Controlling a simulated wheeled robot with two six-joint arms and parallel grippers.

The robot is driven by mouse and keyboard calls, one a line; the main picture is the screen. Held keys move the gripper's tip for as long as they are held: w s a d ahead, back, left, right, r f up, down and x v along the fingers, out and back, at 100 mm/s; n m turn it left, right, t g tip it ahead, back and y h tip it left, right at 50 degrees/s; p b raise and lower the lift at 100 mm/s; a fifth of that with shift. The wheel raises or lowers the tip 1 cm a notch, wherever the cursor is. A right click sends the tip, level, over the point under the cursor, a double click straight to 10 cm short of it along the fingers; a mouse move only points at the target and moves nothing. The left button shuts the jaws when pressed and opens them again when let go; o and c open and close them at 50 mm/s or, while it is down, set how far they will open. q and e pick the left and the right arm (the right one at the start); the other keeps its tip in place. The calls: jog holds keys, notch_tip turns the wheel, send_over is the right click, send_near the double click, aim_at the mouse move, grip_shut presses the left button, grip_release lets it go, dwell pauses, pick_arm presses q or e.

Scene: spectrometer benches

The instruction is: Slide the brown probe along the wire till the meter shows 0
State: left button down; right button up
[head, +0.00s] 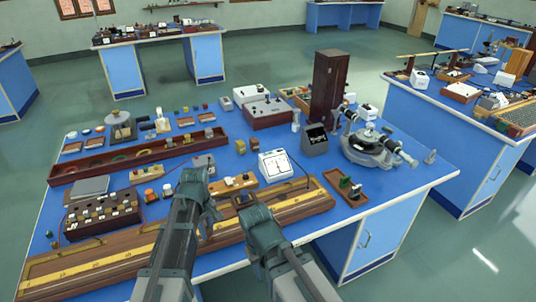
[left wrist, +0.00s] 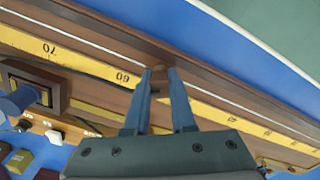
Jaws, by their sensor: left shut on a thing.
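The long wooden wire board (head: 300,207) with a yellow scale lies along the near edge of the blue bench. My left gripper (head: 208,232) reaches down over it; its fingertips are hard to see in the head view. In the left wrist view, its two fingers are shut on the brown probe (left wrist: 158,75), beside the 60 mark. The probe sits at the thin pale wire (left wrist: 90,40); whether it touches cannot be told. The white meter (head: 275,163) stands behind the board; its needle reading is too small to tell. My right arm shows at lower centre, its fingers hidden.
Behind the board stand a resistance box (head: 103,212) with dark knobs and a long brown tray (head: 120,163). A small brown tray (head: 345,187) lies right of the board. A grey round instrument (head: 372,147) stands at the right. Another blue bench is farther right.

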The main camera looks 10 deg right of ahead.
pick_arm(q)
jog(key=shift+s+f, duration=0.1)
jog(key=shift+s, duration=0.05)
dwell(0.6)
jog(key=c, duration=0.7)
grip_release()
jog(key=shift+w+r+p, duration=0.2)
jog(key=shift+r+p, duration=0.25)
jog(key=shift+p, duration=0.15)
notch_tip(320, 180, up, 13)
jog(key=p, duration=1.3)
jog(key=s+d+m, duration=0.1)
jog(key=s+m, duration=0.3)
jog(key=s, duration=0.1)
jog(key=s+d+f+m+b, duration=0.1)
jog(key=s+d+m, duration=0.1)
jog(key=s+m, duration=0.2)
jog(key=s+d+f+m+y+b, duration=0.1)
jog(key=s+d+m, duration=0.1)
jog(key=s+m, duration=0.3)
jog(key=shift+s+f, duration=0.1)
jog(key=shift+s, duration=0.75)
